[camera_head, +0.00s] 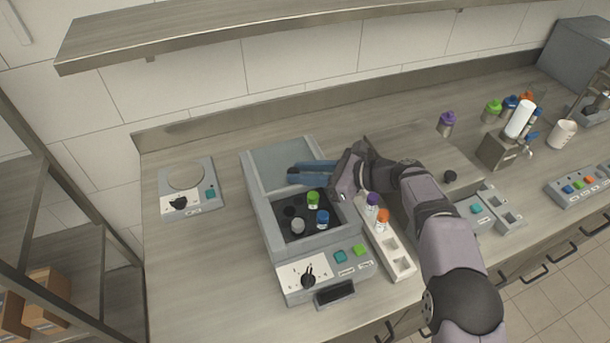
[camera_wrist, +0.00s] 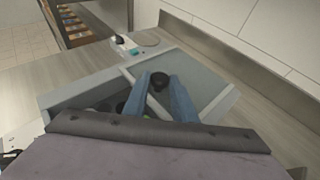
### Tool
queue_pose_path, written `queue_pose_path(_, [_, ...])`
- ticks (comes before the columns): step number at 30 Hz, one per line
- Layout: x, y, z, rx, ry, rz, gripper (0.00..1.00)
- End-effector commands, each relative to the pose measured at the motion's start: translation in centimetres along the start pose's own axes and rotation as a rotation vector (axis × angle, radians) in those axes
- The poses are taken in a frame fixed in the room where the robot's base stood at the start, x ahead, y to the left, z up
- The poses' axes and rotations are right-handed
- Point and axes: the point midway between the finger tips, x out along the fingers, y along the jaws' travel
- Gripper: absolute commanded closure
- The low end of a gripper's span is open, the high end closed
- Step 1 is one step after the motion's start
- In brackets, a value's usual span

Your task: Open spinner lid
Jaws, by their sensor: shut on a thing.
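The spinner (camera_head: 318,262) is a grey box machine in the middle of the counter. Its grey lid (camera_head: 283,160) lies over the back part of the box, and the front chamber is uncovered. A green-capped vial (camera_head: 313,199), a blue-capped vial (camera_head: 322,218) and a grey-topped vial (camera_head: 298,226) stand in the dark chamber. My gripper (camera_head: 291,174) reaches in from the right, with its blue fingers at the lid's front edge. In the wrist view, the fingers are shut on the lid's black knob (camera_wrist: 160,79). The lid (camera_wrist: 208,80) extends beyond them.
A white rack (camera_head: 392,254) with purple- and orange-capped vials stands close to the spinner's right side. A small device with a round plate (camera_head: 187,190) is at left. A shelf (camera_head: 250,33) overhangs the back. Counter between the left device and spinner is clear.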

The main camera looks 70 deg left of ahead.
Motion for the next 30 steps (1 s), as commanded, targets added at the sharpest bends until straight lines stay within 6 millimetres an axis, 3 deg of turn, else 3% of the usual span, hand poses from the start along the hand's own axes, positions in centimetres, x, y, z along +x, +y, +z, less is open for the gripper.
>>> queue_pose_path(6, [-0.1,-0.1,0.1,0.001,-0.001,-0.003,1.00])
queue_pose_path(7, [-0.1,-0.1,0.1,0.001,-0.001,-0.003,0.69])
queue_pose_path(9, [-0.1,-0.1,0.1,0.001,-0.001,-0.003,0.58])
queue_pose_path(20, [-0.4,-0.1,0.0,0.000,0.000,-0.001,0.58])
queue_pose_path(30, [-4.2,-0.1,-0.1,-0.001,-0.001,-0.005,0.58])
